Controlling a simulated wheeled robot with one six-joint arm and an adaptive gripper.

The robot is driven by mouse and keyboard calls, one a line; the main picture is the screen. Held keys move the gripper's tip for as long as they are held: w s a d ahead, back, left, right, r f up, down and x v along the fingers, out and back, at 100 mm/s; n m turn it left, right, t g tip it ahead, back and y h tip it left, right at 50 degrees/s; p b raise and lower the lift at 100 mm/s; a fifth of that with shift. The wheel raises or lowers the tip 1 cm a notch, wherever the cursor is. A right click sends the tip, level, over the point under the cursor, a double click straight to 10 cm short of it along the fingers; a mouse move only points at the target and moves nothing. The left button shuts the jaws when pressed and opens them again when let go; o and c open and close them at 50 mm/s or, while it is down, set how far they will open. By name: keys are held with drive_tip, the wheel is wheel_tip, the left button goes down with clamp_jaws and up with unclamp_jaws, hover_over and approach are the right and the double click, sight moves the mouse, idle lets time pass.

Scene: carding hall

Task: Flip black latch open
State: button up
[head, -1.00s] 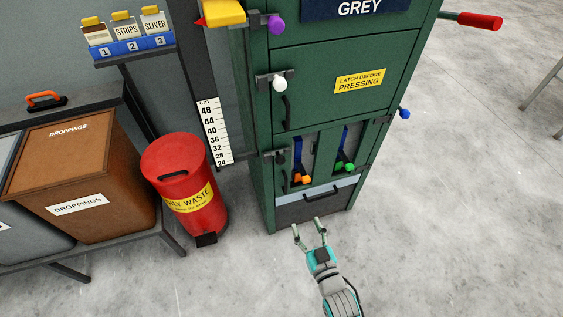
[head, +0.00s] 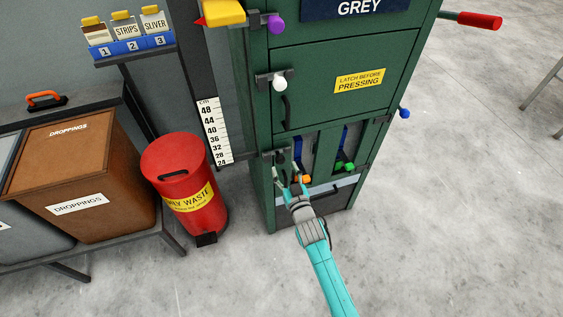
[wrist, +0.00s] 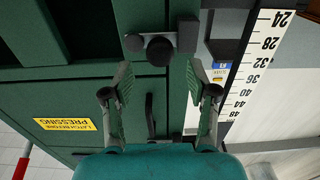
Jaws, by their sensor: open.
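The black latch (head: 280,157) is on the left edge of the green cabinet (head: 345,60), below the white-knobbed latch (head: 279,82). In the wrist view the black latch's round knob (wrist: 159,50) sits on a dark bar, ahead of and between my fingertips. My gripper (head: 287,177) is open and empty, just below the latch in the head view. Its two spread fingers (wrist: 159,88) also show in the wrist view, apparently short of the knob. My fingers partly cover the area below the latch in the head view.
A black door handle (head: 286,112) is above the latch. Orange (head: 306,179) and green (head: 337,167) knobs are close by on the right. A red waste bin (head: 186,185) stands left of the cabinet. The floor in front is clear.

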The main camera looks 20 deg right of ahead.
sight(281, 162)
drive_tip(key=shift+w, duration=2)
clamp_jaws()
